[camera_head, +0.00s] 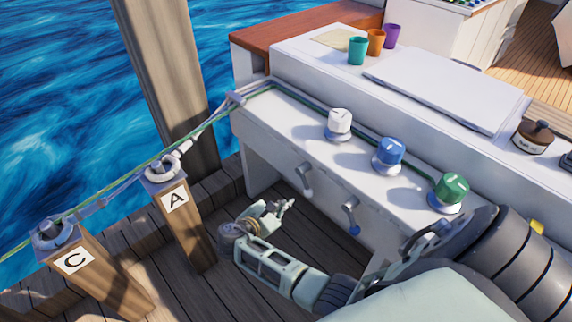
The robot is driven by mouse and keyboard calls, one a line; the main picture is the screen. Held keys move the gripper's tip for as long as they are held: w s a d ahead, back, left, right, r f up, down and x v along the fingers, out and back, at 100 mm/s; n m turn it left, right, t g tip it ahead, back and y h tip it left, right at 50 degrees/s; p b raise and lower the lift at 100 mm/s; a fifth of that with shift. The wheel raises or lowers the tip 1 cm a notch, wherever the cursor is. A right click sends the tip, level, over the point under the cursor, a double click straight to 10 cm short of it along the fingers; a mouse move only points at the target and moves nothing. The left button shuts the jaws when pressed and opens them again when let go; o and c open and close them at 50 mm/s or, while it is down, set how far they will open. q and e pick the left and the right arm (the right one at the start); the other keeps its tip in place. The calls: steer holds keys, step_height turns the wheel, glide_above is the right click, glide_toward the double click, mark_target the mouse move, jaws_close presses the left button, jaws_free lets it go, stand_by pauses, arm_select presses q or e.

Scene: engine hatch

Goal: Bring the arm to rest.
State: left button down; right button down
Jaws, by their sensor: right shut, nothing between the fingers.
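My right arm comes in from the lower right and bends back at the wrist. Its gripper (286,206) is shut and empty, over the wooden deck in front of the white console (290,128). Its fingertips point right, towards the console's front face, below and to the left of a grey lever (304,181). It appears apart from the console and the posts. My left gripper is not in view.
Posts marked A (188,225) and C (105,275) stand at left, with lines running to the console. White (340,122), blue (390,152) and green (451,189) knobs top the console. A blue-tipped lever (351,217) hangs on its front. Dark deck planks (205,290) show between.

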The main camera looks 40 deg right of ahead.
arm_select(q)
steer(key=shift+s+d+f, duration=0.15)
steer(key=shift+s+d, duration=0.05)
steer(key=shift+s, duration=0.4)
arm_select(e)
steer(key=shift+a+r, duration=0.15)
steer(key=shift+a, duration=0.1)
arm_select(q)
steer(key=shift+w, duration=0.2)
